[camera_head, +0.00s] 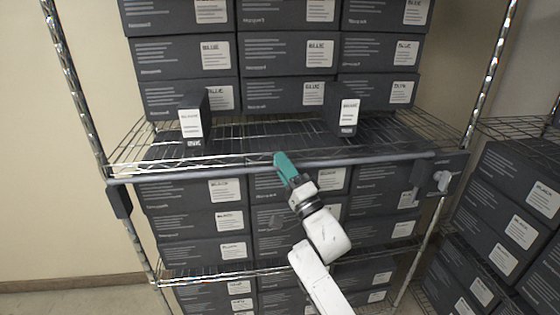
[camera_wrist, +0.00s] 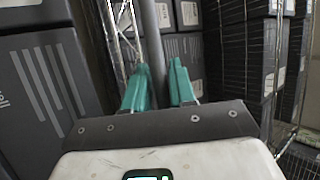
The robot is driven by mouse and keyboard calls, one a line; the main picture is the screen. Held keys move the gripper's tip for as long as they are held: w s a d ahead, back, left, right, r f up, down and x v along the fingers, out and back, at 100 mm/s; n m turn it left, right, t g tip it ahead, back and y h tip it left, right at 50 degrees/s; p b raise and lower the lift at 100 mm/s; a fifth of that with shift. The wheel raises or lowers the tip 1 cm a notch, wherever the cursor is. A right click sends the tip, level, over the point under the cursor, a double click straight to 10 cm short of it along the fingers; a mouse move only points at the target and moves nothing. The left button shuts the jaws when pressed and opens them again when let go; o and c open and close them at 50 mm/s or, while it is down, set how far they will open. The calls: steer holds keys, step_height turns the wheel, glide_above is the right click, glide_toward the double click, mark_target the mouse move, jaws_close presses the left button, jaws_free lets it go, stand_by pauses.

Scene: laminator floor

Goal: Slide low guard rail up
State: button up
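The low guard rail (camera_head: 220,168) is a grey bar running across the front of the wire rack at the middle shelf's edge. It has a dark end block at the left and a dark bracket (camera_head: 437,178) with a light grey knob at the right. My gripper (camera_head: 282,162) has teal fingers and is at the middle of the rail. In the wrist view, the rail (camera_wrist: 150,35) runs upright in the picture and passes between the fingers (camera_wrist: 160,85). The exact contact is hidden.
The middle wire shelf (camera_head: 265,135) holds stacked dark boxes at the back. Two small dark boxes stand near its front, left (camera_head: 192,118) and right (camera_head: 342,108). More boxes fill the shelf below. Another rack of boxes (camera_head: 515,205) stands at the right.

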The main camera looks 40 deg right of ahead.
steer(key=shift+w+r, duration=0.35)
steer(key=shift+w, duration=0.2)
steer(key=shift+c, duration=0.4)
jaws_close()
steer(key=shift+d, duration=0.1)
